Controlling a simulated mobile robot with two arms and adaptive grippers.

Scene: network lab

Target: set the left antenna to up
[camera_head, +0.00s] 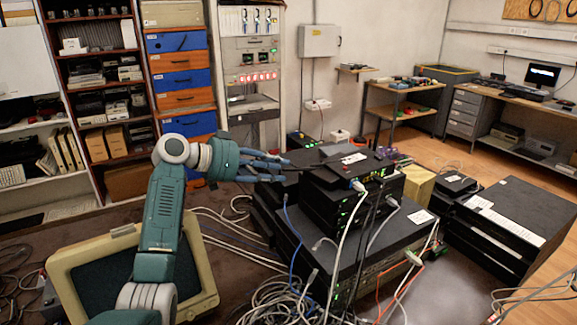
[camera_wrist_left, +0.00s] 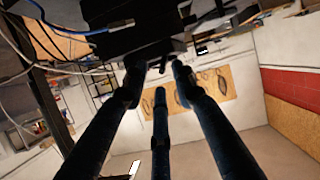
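A black router (camera_head: 345,168) with a white label sits on top of a stack of black network boxes in the head view. A thin dark rod (camera_head: 303,168), which looks like the left antenna, sticks out from its left side, roughly level. My left gripper (camera_head: 284,162) comes from the left, with its blue fingers beside the rod's outer end. In the left wrist view the finger tips (camera_wrist_left: 158,76) stand apart, below the dark underside of a box (camera_wrist_left: 130,30). A short dark stub shows between them; I cannot tell if they touch it. My right gripper is not in view.
Loose cables (camera_head: 290,300) hang and lie in front of the stack. An old beige monitor (camera_head: 205,285) stands at the lower left under my arm. More black boxes (camera_head: 510,215) stand at the right. Shelves and a rack (camera_head: 250,75) line the back wall.

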